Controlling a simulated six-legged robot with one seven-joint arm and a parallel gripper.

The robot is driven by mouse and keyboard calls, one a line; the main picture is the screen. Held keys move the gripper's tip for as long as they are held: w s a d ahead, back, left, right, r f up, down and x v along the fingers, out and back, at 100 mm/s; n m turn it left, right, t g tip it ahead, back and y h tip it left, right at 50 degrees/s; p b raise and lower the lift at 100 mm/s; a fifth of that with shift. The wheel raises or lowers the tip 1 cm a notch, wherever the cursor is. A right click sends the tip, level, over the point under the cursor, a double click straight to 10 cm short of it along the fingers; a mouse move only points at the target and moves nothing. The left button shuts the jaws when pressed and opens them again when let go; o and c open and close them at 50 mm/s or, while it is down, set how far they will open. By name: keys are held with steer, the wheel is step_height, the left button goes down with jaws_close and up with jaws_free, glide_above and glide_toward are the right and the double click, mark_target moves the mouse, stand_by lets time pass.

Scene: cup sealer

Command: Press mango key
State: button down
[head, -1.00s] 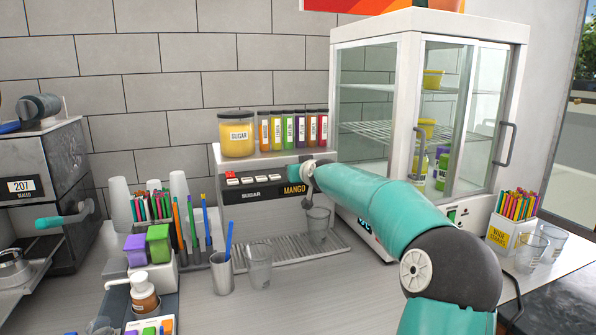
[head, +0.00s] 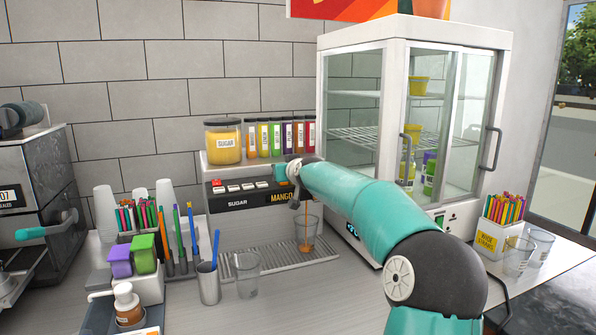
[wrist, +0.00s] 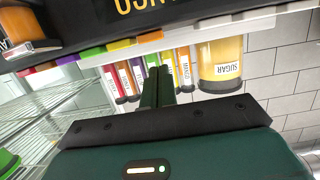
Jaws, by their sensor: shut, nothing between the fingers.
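The dispenser (head: 243,200) has a black panel with a row of keys (head: 247,186), and the words SUGAR and MANGO (head: 283,198) below them. My gripper (head: 281,173) is at the right end of this row, just above the MANGO label. The key there is hidden behind it, so I cannot see the contact.
A sugar jar (head: 223,141) and several coloured bottles (head: 275,137) stand on the dispenser. A glass-door fridge (head: 412,120) is close on the right. A metal straw cup (head: 208,282) and an empty glass (head: 246,275) stand in front.

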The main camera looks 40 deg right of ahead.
steer(key=shift+s+d+r, duration=0.15)
steer(key=shift+s+r, duration=0.05)
steer(key=shift+s, duration=0.15)
steer(key=v, duration=0.9)
steer(key=shift+a+r, duration=0.15)
steer(key=shift+a, duration=0.15)
steer(key=shift+s, duration=0.1)
stand_by(3.8)
